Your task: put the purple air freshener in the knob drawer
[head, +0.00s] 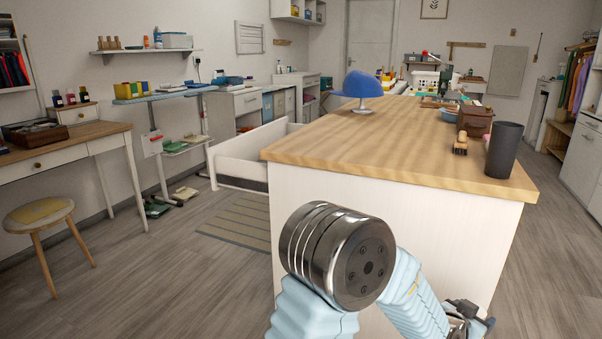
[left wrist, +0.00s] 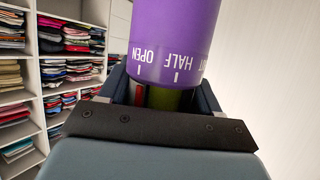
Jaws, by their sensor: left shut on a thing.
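In the left wrist view the purple air freshener (left wrist: 175,40) stands between the fingers of my left gripper (left wrist: 160,92), which is shut on it. White lettering reading OPEN and HALF appears upside down near its lower edge. The air freshener does not show in the head view. There, a bent arm of mine reaches down to a dark wrist part low beside the island's white side. An open white drawer (head: 240,172) sticks out from the island's left side; no knob is visible on it. My right gripper cannot be made out.
The wood-topped island (head: 400,145) fills the middle, with a dark cup (head: 503,150), a brush (head: 460,145) and a blue cap (head: 362,85) on top. A desk (head: 70,142) with a knobbed drawer (head: 38,165) and a stool (head: 42,215) stand left. Floor between is open.

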